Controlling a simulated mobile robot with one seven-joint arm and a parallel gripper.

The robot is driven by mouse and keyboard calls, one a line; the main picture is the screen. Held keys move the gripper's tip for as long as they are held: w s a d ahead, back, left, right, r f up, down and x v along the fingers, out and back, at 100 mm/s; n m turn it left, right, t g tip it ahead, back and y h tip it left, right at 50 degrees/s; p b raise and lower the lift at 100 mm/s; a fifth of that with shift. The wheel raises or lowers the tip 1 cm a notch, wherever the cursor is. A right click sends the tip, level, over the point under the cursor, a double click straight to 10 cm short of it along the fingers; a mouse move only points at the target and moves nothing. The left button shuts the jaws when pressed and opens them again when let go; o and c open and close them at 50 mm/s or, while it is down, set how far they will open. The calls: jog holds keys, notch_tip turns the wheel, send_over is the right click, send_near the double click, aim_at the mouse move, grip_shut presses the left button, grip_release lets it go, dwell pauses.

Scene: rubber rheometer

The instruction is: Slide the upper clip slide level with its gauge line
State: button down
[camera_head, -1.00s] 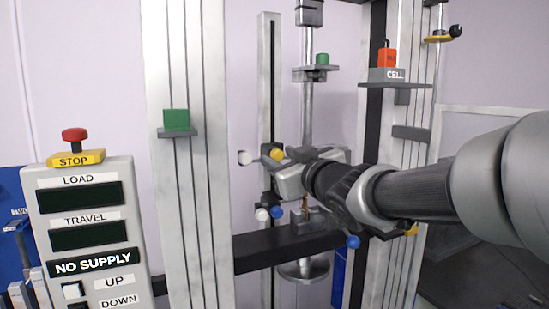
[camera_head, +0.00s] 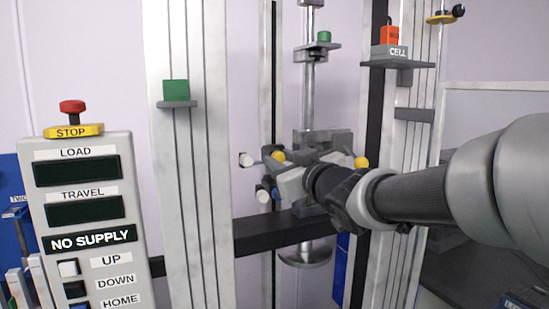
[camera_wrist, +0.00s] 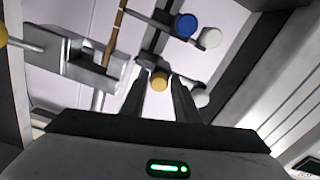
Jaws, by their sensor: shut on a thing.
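The upper clip slide shows as a yellow knob (camera_head: 278,156) and a white knob (camera_head: 246,160) beside the slotted rail (camera_head: 266,90). My gripper (camera_head: 284,170) is shut on the yellow knob, which also sits between my fingertips in the wrist view (camera_wrist: 159,82). The lower clip slide has a blue knob (camera_head: 275,193) and a white knob (camera_head: 262,193), a short way below. In the wrist view the blue knob (camera_wrist: 186,26) is clear of my fingers. The gauge line cannot be made out. The slide's body is partly hidden by my gripper.
The grey upper grip (camera_head: 325,140) with its own yellow knob (camera_head: 361,162) stands just right of my gripper. A narrow brown strip (camera_wrist: 116,35) runs from that grip in the wrist view. A broad column (camera_head: 187,180) stands left, and a black crossbar (camera_head: 270,237) below.

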notch_tip(320, 180, down, 3)
jog(key=shift+f+b, duration=0.2)
jog(key=shift+b, duration=0.45)
jog(key=c, duration=1.5)
grip_release()
jog(key=shift+d, duration=0.1)
jog(key=shift+c, duration=0.2)
jog(key=p+v, duration=0.1)
jog(key=v, duration=1.6)
jog(key=shift+s, duration=0.2)
